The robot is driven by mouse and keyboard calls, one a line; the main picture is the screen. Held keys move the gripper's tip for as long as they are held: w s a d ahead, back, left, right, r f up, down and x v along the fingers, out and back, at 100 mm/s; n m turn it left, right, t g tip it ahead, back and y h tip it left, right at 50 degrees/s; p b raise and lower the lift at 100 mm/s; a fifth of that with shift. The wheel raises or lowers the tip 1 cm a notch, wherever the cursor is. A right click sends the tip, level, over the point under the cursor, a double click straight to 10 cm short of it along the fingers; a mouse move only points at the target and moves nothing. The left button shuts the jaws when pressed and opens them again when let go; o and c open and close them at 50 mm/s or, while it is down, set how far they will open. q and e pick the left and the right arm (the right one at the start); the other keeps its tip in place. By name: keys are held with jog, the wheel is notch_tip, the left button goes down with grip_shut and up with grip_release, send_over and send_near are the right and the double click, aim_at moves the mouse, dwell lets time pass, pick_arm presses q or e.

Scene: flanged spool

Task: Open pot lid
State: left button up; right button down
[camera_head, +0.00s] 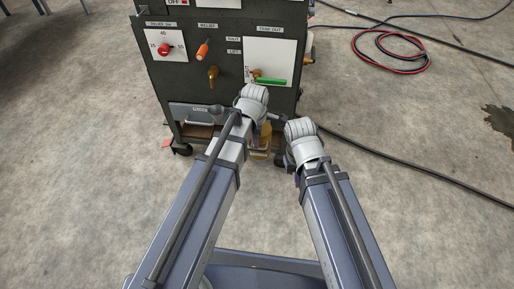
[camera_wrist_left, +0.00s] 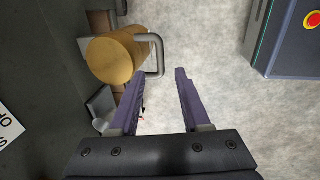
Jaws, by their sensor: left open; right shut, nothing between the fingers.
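A tan, round-bodied pot (camera_wrist_left: 115,58) shows in the left wrist view beside the cabinet, with a grey bar handle (camera_wrist_left: 158,52) on its side. I cannot make out a separate lid. In the head view a small yellowish part of it (camera_head: 260,142) shows low between my arms, mostly hidden by them. My left gripper (camera_wrist_left: 160,74) is open and empty, its purple fingers just short of the handle and apart from it. My right gripper (camera_head: 284,160) is shut and empty, low to the right of the pot; its fingertips are hard to make out.
A dark cabinet (camera_head: 222,88) on casters stands ahead, with a red knob (camera_head: 165,46), an orange handle (camera_head: 203,50) and a green lever (camera_head: 271,81). A black cable (camera_head: 400,170) and a red hose (camera_head: 385,50) lie at right. The floor at left is clear.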

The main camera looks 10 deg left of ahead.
pick_arm(q)
jog(key=f+b, duration=0.3)
jog(key=f, duration=0.1)
jog(key=w+f+b, duration=0.1)
jog(key=f+b, duration=0.1)
jog(key=shift+f+b, duration=0.2)
jog(key=shift+b, duration=0.1)
grip_shut()
dwell(1.2)
